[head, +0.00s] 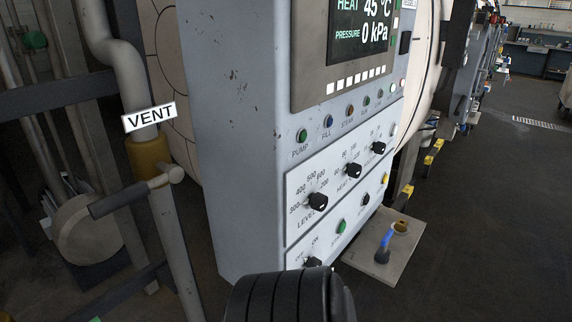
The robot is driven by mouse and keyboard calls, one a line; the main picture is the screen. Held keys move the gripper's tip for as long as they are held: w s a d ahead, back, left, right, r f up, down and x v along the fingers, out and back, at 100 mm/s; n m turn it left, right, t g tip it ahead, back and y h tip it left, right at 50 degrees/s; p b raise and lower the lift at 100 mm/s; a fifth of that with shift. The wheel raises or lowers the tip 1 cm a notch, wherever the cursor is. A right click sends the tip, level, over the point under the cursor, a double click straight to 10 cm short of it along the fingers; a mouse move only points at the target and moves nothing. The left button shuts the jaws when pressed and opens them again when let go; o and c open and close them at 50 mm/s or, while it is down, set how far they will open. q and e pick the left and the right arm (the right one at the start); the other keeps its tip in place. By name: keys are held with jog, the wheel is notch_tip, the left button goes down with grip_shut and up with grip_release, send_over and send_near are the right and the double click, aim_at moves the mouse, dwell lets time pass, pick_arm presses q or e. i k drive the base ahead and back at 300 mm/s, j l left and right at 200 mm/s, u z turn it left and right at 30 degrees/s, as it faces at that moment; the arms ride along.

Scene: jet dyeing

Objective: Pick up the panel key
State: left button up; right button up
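A small shelf (361,262) sticks out at the lower right of the grey control panel (236,190). On it stands a small item with a blue upper part and a dark lower end (386,241), which may be the panel key; its shape is too small to be sure. A small brass-coloured round piece (400,227) is behind it on the shelf. Neither of my grippers can be made out in the head view.
The panel carries a display (360,35), coloured buttons and black knobs (318,201). A pipe labelled VENT (149,117) with a lever handle (125,197) stands on the left. Dark floor (480,220) is open to the right.

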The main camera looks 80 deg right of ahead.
aim_at(384, 242)
jog(key=z, duration=3.45)
